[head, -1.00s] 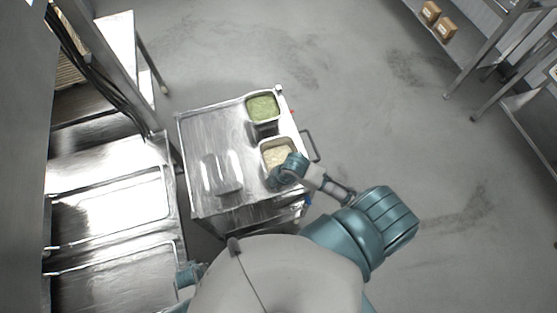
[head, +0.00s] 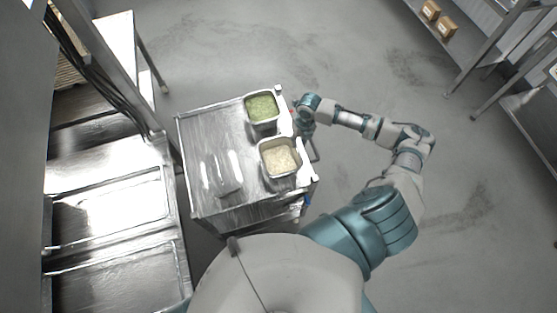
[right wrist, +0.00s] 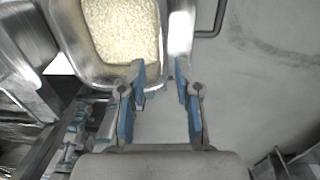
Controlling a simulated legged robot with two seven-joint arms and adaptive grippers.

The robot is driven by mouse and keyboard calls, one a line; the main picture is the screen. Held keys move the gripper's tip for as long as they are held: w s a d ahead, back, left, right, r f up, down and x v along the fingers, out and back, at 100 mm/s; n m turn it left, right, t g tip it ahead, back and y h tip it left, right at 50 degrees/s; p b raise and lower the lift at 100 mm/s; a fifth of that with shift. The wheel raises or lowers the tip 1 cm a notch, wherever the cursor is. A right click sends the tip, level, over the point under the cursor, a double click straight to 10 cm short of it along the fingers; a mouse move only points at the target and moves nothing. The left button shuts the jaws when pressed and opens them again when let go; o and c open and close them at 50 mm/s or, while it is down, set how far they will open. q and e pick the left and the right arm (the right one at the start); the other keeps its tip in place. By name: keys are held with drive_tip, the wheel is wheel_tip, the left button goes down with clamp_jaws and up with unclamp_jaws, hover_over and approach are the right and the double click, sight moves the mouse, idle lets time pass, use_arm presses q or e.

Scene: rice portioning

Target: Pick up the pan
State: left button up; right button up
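The rice pan (head: 280,158), a square metal pan filled with pale rice, sits at the right side of the steel cart top. It also shows at the top of the right wrist view (right wrist: 88,62). A similar pan with green contents (head: 262,107) sits behind it. My right gripper (head: 303,122) is beside the cart's right edge, near the gap between the two pans. One finger overlaps the rice pan's rim in that picture; contact cannot be told. My left gripper is not in view.
The cart top (head: 205,140) is bare on its left half. A cart handle (head: 314,150) sticks out at the right. Steel counters (head: 110,205) stand at the left. A shelf with small boxes (head: 431,11) stands at the far right. The floor between is open.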

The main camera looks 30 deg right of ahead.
sight(295, 153)
drive_tip(key=f, duration=0.3)
drive_tip(key=a+f+p, duration=0.1)
drive_tip(key=f, duration=0.7)
drive_tip(key=shift+w+a+f, duration=0.1)
drive_tip(key=shift+w+a, duration=0.1)
drive_tip(key=shift+w, duration=0.1)
drive_tip(key=shift+d, duration=0.2)
clamp_jaws()
drive_tip(key=shift+d, duration=0.15)
